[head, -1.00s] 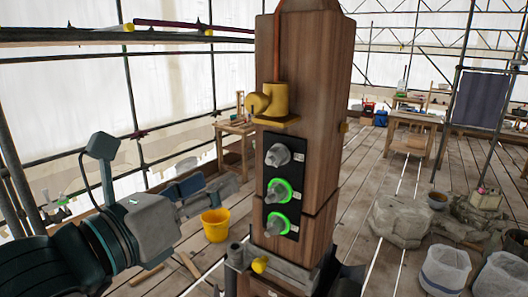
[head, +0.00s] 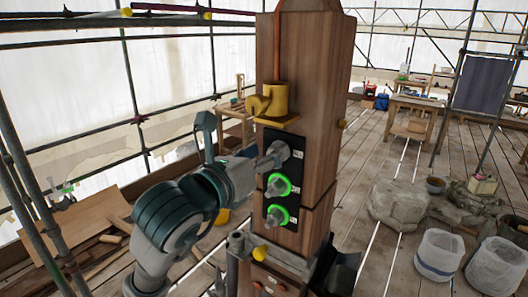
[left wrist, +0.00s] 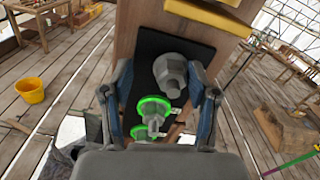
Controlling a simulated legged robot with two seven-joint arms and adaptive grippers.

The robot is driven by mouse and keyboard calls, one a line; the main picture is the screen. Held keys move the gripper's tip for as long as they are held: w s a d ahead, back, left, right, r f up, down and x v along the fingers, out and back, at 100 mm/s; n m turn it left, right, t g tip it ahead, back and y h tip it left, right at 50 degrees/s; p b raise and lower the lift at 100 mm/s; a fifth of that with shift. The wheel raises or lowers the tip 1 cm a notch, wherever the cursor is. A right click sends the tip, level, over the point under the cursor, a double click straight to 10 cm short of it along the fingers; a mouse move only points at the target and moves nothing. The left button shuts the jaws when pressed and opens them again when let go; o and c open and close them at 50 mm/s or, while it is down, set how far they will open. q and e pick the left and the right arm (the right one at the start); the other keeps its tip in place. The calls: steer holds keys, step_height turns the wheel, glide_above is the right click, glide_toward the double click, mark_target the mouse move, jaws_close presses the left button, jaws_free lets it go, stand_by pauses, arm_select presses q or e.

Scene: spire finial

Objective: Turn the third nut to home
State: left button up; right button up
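A black plate (head: 267,136) on the wooden post (head: 305,80) carries three grey nuts in a column. The top nut (head: 278,152) has no lit ring. The middle nut (head: 278,185) and the bottom nut (head: 277,215) have glowing green rings. My left gripper (head: 266,162) is at the top nut's left side. In the left wrist view, its two fingers (left wrist: 158,106) are spread apart, with the top nut (left wrist: 170,72) ahead between them; I cannot tell whether they touch it. The green-ringed nuts show lower between the fingers. My right gripper is not in view.
A yellow bracket (head: 270,102) juts from the post just above the plate. A grey ledge with a yellow knob (head: 260,252) sits below the nuts. A yellow bucket (left wrist: 31,91) stands on the plank floor. Stones and pale bins (head: 438,254) stand at right.

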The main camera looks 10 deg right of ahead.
arm_select(q)
steer(key=shift+s+d, duration=0.1)
steer(key=shift+d, duration=0.05)
steer(key=c, duration=0.4)
steer(key=shift+s+d, duration=0.1)
steer(key=shift+d, duration=0.25)
steer(key=c, duration=0.4)
steer(key=shift+s+d, duration=0.15)
steer(key=shift+d, duration=0.15)
jaws_close()
steer(key=shift+w+a, duration=0.1)
steer(key=shift+w, duration=0.1)
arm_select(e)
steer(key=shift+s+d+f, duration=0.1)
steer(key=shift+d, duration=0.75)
arm_select(q)
steer(key=shift+f+m, duration=0.1)
steer(key=shift+m, duration=0.2)
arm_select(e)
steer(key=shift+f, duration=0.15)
